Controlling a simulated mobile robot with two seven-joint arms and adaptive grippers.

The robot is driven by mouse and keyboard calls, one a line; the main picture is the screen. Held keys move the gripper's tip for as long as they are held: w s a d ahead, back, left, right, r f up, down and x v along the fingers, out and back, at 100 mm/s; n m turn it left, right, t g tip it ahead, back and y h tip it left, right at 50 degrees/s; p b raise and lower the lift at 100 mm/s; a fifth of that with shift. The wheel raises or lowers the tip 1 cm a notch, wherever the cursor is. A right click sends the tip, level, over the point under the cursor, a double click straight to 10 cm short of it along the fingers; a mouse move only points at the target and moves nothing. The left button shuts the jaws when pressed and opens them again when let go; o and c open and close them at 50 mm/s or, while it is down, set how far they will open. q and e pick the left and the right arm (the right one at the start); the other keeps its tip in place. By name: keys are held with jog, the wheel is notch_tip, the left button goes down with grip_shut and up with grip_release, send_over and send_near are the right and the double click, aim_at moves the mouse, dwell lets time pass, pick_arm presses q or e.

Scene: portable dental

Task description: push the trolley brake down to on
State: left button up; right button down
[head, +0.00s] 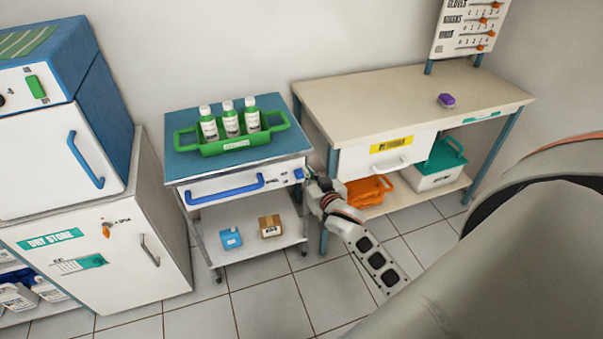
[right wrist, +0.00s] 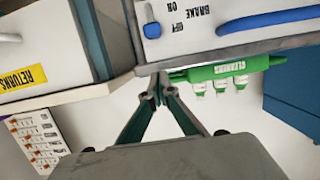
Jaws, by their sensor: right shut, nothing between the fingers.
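The trolley (head: 179,168) stands against the wall with a blue top and a white front panel. Its brake lever has a blue end, seen in the head view (head: 298,173) at the panel's right end and in the right wrist view (right wrist: 152,30), where the picture is upside down. The blue end is level with the word OFF; ON is printed on the other side. My right gripper (head: 309,175) is at the trolley's right front corner, close to the lever. Its fingers (right wrist: 157,92) are shut and empty, apart from the lever in the wrist view. My left gripper is not in view.
A green carrier (head: 237,147) with 3 bottles sits on the trolley, above a blue drawer handle (head: 225,190). A workbench (head: 400,88) with an orange bin (head: 368,190) stands close on the right. A white cabinet (head: 90,240) stands left. Tiled floor in front is clear.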

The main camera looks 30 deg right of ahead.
aim_at(298, 158)
jog(key=b+x, duration=0.1)
jog(key=x, duration=0.6)
jog(key=f, duration=0.2)
jog(key=f+b, duration=0.1)
jog(key=shift+s, duration=0.25)
jog(key=shift+a+f, duration=0.1)
jog(key=shift+f, duration=0.35)
